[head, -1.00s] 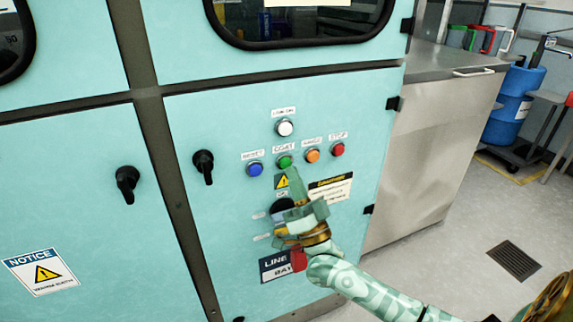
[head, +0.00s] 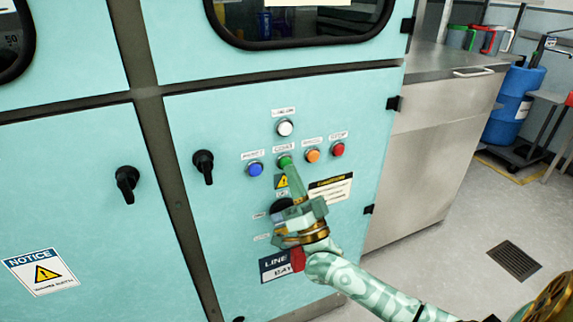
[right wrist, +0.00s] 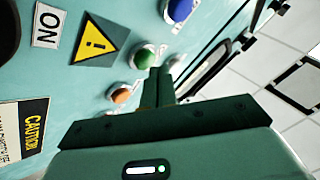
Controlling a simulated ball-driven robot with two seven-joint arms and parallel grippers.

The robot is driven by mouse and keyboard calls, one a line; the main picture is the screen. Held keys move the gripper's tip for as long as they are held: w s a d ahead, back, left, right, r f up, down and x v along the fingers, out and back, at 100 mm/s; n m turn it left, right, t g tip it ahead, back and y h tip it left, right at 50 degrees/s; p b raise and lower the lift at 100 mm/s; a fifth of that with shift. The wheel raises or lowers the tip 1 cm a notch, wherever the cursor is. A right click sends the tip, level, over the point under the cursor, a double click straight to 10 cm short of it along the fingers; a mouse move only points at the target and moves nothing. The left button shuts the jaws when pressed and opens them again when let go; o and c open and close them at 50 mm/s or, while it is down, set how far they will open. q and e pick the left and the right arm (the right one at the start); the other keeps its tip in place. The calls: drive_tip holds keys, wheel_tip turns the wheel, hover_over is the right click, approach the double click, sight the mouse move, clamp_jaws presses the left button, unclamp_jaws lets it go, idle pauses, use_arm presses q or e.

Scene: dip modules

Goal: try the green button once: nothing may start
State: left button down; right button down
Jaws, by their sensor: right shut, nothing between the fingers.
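The green button (head: 285,161) is in a row on the pale teal cabinet panel, between a blue button (head: 255,169) and an orange button (head: 312,155). My right gripper (head: 291,172) is shut and empty, its fingertips pointing up at the green button from just below. In the right wrist view the green button (right wrist: 142,57) shows right beside the fingertips (right wrist: 160,72). I cannot tell whether they touch it. The white round lamp or button (head: 285,128) above the row looks pale and unlit. My left gripper is not in view.
A red button (head: 337,149) ends the row at the right. Dark knobs (head: 203,166) and (head: 127,184) stick out of the doors at the left. A dark rotary switch (head: 281,207) is partly hidden behind my gripper. Open floor lies at the right.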

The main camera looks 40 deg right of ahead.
drive_tip(key=shift+w, duration=0.2)
idle(0.4)
drive_tip(key=shift+w+d, duration=0.1)
drive_tip(key=shift+w, duration=0.2)
drive_tip(key=shift+s, duration=0.1)
idle(0.5)
drive_tip(key=shift+s+a+p, duration=0.2)
drive_tip(key=shift+s+p, duration=0.2)
drive_tip(key=shift+s, duration=0.3)
